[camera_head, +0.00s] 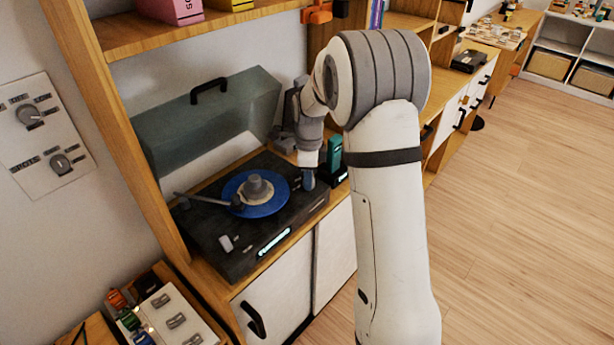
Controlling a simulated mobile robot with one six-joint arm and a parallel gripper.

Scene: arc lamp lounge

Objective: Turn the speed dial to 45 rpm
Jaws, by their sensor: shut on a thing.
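A dark turntable (238,258) stands on the wooden cabinet with its tinted lid (205,120) raised. A blue record (262,208) lies on the platter with a grey knob-like piece (256,188) at its centre. The tonearm (207,200) reaches from the left to the record. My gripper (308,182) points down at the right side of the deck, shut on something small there. The speed dial itself is hidden behind my gripper, so its setting cannot be read. A lit display (274,241) shows on the front edge, too small to read.
A green device in a dark stand (334,158) is just right of my gripper. A wooden shelf (180,36) overhangs the turntable. A wall panel with dials (42,135) is at left. A tray of small items (165,315) is at lower left. Open floor (510,220) lies right.

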